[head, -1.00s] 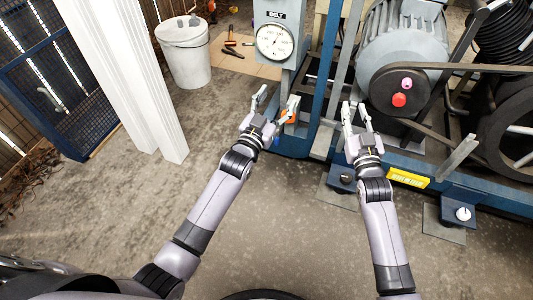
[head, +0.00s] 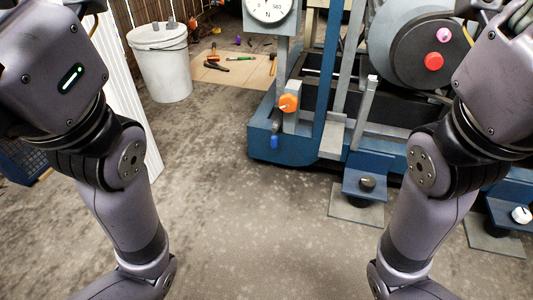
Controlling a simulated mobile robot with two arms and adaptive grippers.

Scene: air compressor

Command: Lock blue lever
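A small blue lever (head: 274,142) hangs low on the front of the blue compressor frame (head: 282,153), just below and left of an orange knob (head: 289,103). The lever looks roughly upright, its handle end pointing down. Nothing touches it. My two arms rise on the left and right sides of the head view. Both of my grippers are beyond the picture, so I cannot see their fingers.
The compressor's motor has a red button (head: 433,61) and a pink button (head: 443,35). A gauge (head: 269,6) is at the top. A white bucket (head: 162,68) and tools on a board (head: 240,68) stand behind. The floor before the frame is clear.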

